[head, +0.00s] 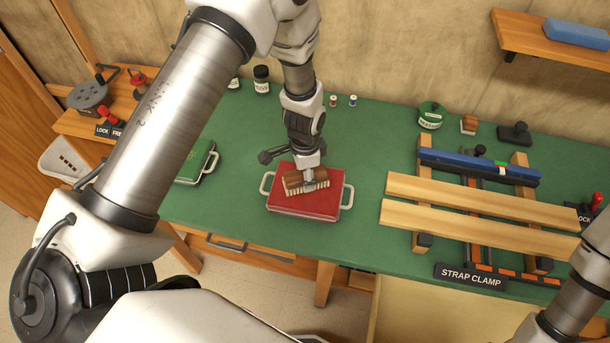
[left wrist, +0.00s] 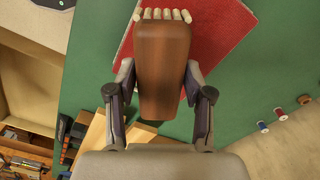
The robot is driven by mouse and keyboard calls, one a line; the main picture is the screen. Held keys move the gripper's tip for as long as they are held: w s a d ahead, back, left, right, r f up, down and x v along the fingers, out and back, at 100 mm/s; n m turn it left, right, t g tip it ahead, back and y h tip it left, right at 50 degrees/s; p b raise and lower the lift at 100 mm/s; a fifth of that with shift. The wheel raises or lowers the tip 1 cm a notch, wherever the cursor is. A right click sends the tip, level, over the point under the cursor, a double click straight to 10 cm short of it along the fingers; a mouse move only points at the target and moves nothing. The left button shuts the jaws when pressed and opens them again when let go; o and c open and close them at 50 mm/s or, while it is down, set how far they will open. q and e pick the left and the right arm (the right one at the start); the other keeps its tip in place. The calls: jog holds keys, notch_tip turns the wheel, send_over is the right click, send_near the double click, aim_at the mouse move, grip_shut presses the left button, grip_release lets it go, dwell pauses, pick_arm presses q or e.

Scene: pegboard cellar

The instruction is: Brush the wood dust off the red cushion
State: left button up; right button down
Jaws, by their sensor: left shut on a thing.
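The red cushion (head: 310,203) lies flat on the green bench top, with a pale loop handle at each side. It also shows in the left wrist view (left wrist: 215,40). My left gripper (head: 308,179) is shut on a brush (head: 293,180) with a brown wooden back and pale bristles. In the left wrist view the brush (left wrist: 163,70) sits between the two fingers, bristles at its far end. The brush is over the cushion, bristles down; I cannot tell whether they touch it. I make out no wood dust on the visible red surface. My right gripper is out of view.
A strap clamp rig with two wooden boards (head: 480,212) fills the right of the bench. Small jars (head: 262,80) and spools (head: 353,100) stand at the back. Green bench is clear between cushion and boards.

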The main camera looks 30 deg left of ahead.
pick_arm(q)
jog(key=shift+w, duration=0.1)
notch_tip(320, 180, up, 3)
jog(key=shift+r+p, duration=0.1)
jog(key=shift+p, duration=1.1)
